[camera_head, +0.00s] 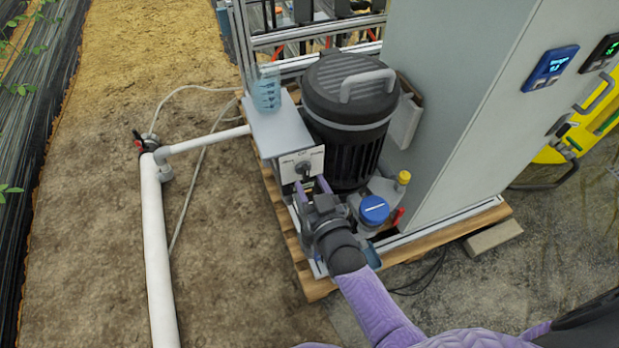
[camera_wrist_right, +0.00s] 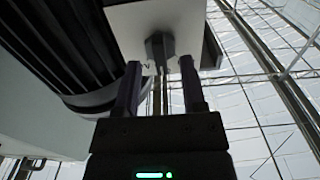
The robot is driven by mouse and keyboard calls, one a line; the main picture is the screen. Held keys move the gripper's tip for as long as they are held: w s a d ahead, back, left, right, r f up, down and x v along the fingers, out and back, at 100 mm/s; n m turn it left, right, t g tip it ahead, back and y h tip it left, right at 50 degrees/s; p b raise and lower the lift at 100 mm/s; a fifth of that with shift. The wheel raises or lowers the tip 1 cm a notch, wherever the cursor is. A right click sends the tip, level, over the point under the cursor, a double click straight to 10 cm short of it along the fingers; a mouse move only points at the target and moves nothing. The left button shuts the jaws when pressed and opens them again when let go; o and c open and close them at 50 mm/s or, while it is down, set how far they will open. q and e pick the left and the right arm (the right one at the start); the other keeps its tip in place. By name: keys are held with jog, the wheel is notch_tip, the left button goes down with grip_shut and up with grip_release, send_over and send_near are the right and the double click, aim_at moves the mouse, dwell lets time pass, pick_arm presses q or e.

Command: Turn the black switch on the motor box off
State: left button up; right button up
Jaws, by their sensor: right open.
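The motor box (camera_head: 279,131) is a grey box beside the black motor, with a pale front plate. The black switch (camera_head: 303,171) is a knob on that plate, and it also shows in the right wrist view (camera_wrist_right: 160,46). My right gripper (camera_head: 311,186) is open, with its two purple fingers pointing at the plate. In the right wrist view the fingers (camera_wrist_right: 160,63) stand to either side of the knob, apart from it. I cannot tell how deep the fingertips reach along the knob. The left gripper is out of view.
The large black motor (camera_head: 350,100) stands close right of the box. A blue-capped part (camera_head: 374,210) and a yellow cap (camera_head: 403,177) sit right of my gripper. A clear beaker (camera_head: 266,92) stands on the box. A grey cabinet (camera_head: 455,90) rises at the right. Open soil lies left.

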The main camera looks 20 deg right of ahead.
pick_arm(q)
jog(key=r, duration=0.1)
jog(key=p, duration=0.1)
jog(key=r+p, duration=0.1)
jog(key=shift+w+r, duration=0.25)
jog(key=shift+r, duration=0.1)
pick_arm(e)
jog(key=s, duration=0.8)
jog(key=shift+s+d, duration=0.15)
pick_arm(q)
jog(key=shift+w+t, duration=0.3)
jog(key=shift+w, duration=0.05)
